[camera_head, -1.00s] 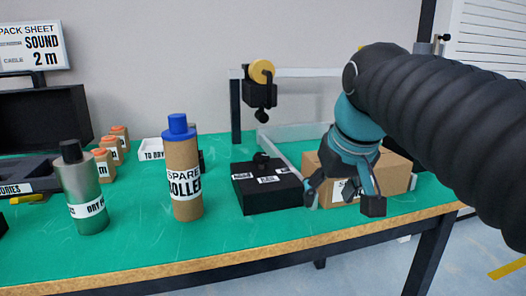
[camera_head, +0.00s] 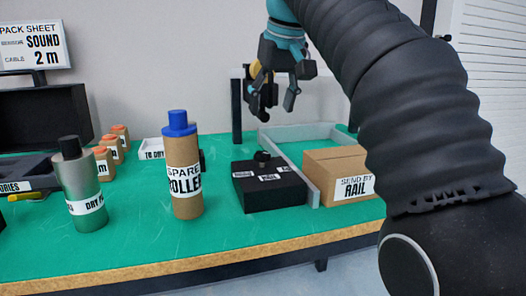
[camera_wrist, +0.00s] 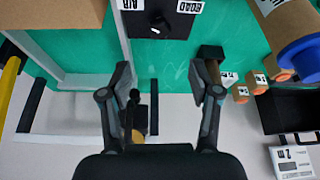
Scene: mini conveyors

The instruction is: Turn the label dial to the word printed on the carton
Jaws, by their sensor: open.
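The carton (camera_head: 330,172) is a brown box on the right of the green table, and its label reads "SEND BY RAIL". The label dial is a black box (camera_head: 265,196) left of the carton, with a dark knob (camera_head: 262,158) and small white labels on top. In the wrist view the dial box (camera_wrist: 178,29) shows at the top edge, with "AIR" and "ROAD" readable beside the knob (camera_wrist: 159,22). Where the knob points is unclear. My gripper (camera_head: 279,104) is open and empty, above the dial box and apart from it. Its spread fingers (camera_wrist: 160,82) show in the wrist view.
A cardboard tube (camera_head: 186,190) with a blue cap and a grey bottle (camera_head: 82,190) stand left of the dial. A pale frame (camera_head: 312,192) runs between dial and carton. A dark post (camera_head: 236,110) stands behind. The table front before the dial is clear.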

